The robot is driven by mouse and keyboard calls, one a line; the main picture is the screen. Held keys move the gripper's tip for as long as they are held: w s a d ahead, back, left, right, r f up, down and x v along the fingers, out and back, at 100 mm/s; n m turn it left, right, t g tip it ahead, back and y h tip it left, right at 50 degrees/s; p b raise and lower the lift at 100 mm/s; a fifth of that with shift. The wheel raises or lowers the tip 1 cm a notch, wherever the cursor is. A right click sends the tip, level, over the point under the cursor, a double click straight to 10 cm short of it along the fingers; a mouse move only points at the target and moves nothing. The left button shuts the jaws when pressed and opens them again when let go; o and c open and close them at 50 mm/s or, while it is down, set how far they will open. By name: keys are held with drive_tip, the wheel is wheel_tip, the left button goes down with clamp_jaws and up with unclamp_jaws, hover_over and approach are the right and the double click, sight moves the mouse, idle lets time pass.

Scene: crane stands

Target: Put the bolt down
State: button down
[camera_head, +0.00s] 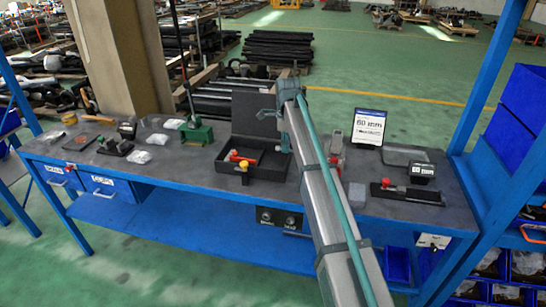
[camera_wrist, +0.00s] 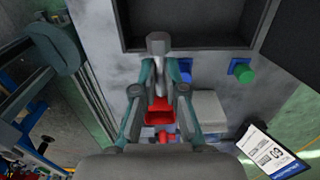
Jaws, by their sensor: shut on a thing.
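In the wrist view, my gripper (camera_wrist: 160,78) has its two teal fingers closed around a grey bolt (camera_wrist: 158,44). The bolt's broad head sticks out beyond the fingertips, and its lower part is hidden between them. The bolt appears to be above the grey bench top, close to the near edge of a dark open box. The bolt cannot be made out there.
The black case holds a red and yellow piece (camera_head: 243,160). A red and grey device (camera_head: 336,152), a 60 mm sign (camera_head: 368,127) and a dark flat fixture (camera_head: 408,193) are to the right. A green device (camera_head: 196,130) is to the left. Bare bench shows between them.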

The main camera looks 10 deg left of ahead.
drive_tip(key=p, duration=0.2)
hover_over(274, 164)
wheel_tip(274, 164, down, 7)
drive_tip(key=shift+a+r, duration=0.1)
drive_tip(key=shift+r, duration=0.1)
drive_tip(key=shift+s+f+p, duration=0.1)
drive_tip(key=shift+f+p, duration=0.35)
drive_tip(key=shift+f, duration=1.15)
drive_tip(key=shift+f, duration=0.1)
drive_tip(key=c, duration=1.2)
unclamp_jaws()
wheel_tip(274, 164, up, 12)
drive_tip(key=b, duration=0.2)
drive_tip(key=shift+b, duration=0.4)
